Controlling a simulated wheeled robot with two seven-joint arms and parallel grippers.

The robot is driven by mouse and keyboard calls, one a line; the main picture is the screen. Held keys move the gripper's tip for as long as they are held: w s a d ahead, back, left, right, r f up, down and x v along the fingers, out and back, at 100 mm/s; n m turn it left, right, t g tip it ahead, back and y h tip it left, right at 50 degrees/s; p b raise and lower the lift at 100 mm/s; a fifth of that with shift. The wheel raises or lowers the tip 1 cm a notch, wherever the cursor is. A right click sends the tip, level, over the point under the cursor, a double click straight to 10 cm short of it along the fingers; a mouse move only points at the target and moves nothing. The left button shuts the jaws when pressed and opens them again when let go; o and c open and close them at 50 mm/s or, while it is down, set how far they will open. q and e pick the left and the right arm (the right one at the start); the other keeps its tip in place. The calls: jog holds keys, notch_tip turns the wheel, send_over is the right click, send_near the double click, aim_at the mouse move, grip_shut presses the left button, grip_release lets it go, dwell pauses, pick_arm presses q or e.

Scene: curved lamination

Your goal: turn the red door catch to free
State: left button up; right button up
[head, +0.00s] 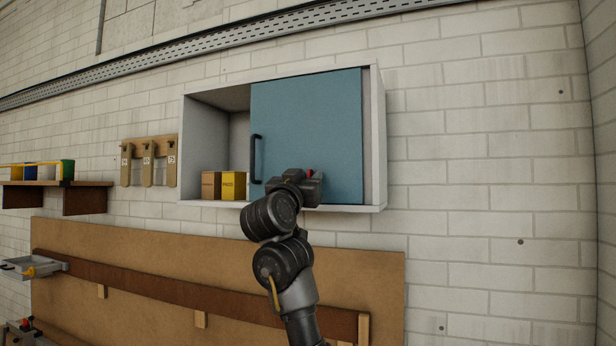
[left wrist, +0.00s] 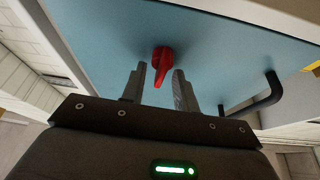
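The red door catch (left wrist: 162,64) is on the blue cabinet door (left wrist: 110,35); in the left wrist view its tapered handle points toward my gripper. In the head view only a small red bit of the catch (head: 310,173) shows above my gripper. My left gripper (left wrist: 158,80) is open, with one finger on each side of the catch's lower end. I cannot tell whether either finger touches it. In the head view the left gripper (head: 309,182) is in front of the blue door (head: 310,120) near its lower edge. My right gripper is not in view.
The white wall cabinet (head: 376,140) has an open left part with a brown box (head: 210,185) and a yellow box (head: 233,186). A black door handle (head: 254,158) is left of the gripper. A brown board (head: 130,250) is below. The wall at right is clear.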

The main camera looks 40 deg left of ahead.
pick_arm(q)
jog(key=shift+c, duration=0.3)
grip_shut()
jog(key=shift+n, duration=0.4)
jog(key=shift+n+y, duration=0.3)
jog(key=shift+o, duration=0.3)
grip_release()
